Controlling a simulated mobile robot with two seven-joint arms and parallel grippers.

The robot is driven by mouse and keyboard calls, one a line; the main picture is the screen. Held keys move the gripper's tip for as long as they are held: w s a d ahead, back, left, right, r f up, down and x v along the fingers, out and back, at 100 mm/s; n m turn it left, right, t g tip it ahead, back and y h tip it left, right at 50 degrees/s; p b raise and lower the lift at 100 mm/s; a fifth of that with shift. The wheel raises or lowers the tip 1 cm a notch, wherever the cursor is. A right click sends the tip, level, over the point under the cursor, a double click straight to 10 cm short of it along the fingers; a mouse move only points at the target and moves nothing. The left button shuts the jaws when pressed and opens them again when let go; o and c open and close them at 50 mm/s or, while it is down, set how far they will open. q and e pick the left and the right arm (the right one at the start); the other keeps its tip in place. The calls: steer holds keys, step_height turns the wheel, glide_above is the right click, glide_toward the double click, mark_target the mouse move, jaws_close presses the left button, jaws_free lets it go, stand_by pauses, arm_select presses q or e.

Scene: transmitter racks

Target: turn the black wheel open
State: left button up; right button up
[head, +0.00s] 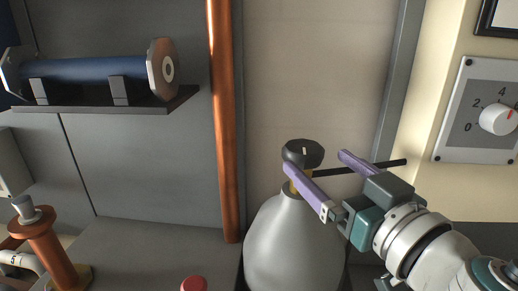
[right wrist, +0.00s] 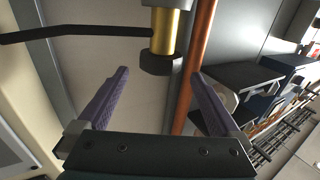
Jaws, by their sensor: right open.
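The black wheel (head: 303,153) sits on top of a brass valve stem above a grey gas bottle (head: 290,243). My right gripper (head: 315,161) is open, its purple fingers reaching toward the wheel from the right in the head view. One finger overlaps the wheel's lower edge there; I cannot tell whether it touches. In the right wrist view the black wheel (right wrist: 161,64) lies just beyond the fingertips, between their lines, and the fingers (right wrist: 160,76) hold nothing. A thin black bar (head: 362,167) runs sideways from the valve. My left gripper is not in view.
A copper pipe (head: 222,120) stands upright just left of the bottle. A shelf (head: 120,104) with a blue cylinder is at the upper left. A dial panel (head: 485,112) with a white knob is on the right wall. A red cap (head: 194,284) shows at the bottom.

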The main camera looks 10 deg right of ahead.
mark_target(303, 145)
steer(key=w, duration=0.3)
steer(key=w+a+b, duration=0.1)
steer(key=w, duration=0.2)
steer(key=shift+w+a, duration=0.15)
steer(key=shift+c, duration=0.2)
steer(key=c, duration=1.2)
